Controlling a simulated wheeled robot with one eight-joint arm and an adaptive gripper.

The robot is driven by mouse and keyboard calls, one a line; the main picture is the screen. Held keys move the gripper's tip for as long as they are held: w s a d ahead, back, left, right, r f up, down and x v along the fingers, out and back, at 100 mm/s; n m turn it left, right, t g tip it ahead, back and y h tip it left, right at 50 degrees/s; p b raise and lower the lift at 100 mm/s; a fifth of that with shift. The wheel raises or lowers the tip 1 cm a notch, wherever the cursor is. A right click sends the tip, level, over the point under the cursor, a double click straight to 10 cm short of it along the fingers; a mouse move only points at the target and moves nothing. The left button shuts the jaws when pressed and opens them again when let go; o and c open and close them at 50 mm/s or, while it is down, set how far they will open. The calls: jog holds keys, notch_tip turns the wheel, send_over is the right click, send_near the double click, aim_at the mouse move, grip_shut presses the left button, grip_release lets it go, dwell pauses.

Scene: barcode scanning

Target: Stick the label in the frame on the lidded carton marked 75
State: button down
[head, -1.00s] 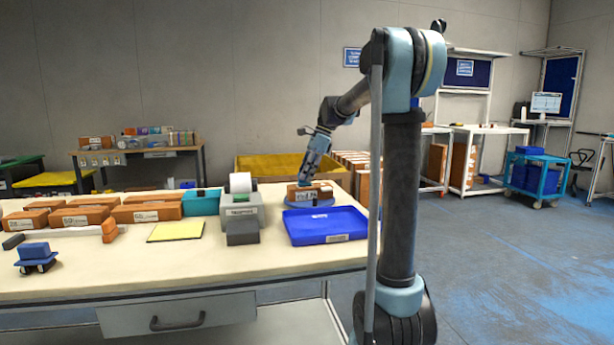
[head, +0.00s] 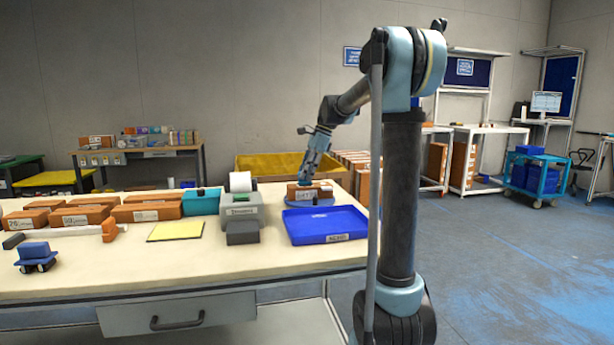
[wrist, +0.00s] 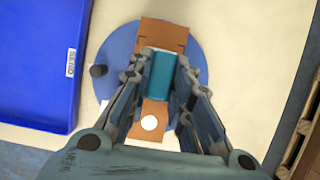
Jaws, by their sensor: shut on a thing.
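A brown carton (head: 300,192) with a white printed label on its front stands on a blue round turntable (head: 322,202). In the wrist view the carton (wrist: 160,35) lies lengthwise across the disc (wrist: 118,50), with a white round spot near its lower end. My gripper (wrist: 162,75) is over the carton, its fingers shut on a teal block-like thing (wrist: 161,72). The underside of the teal thing is hidden, and I cannot tell whether it touches the carton. No label in its grip shows. I cannot read the carton's number surely.
A blue tray (head: 325,224) stands in front of the turntable. A grey label printer (head: 240,207) and a teal box (head: 201,201) are left of it. A yellow pad (head: 175,231) lies on the table (head: 200,262). Several brown cartons (head: 84,216) stand at left.

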jog(key=shift+r, duration=3.35)
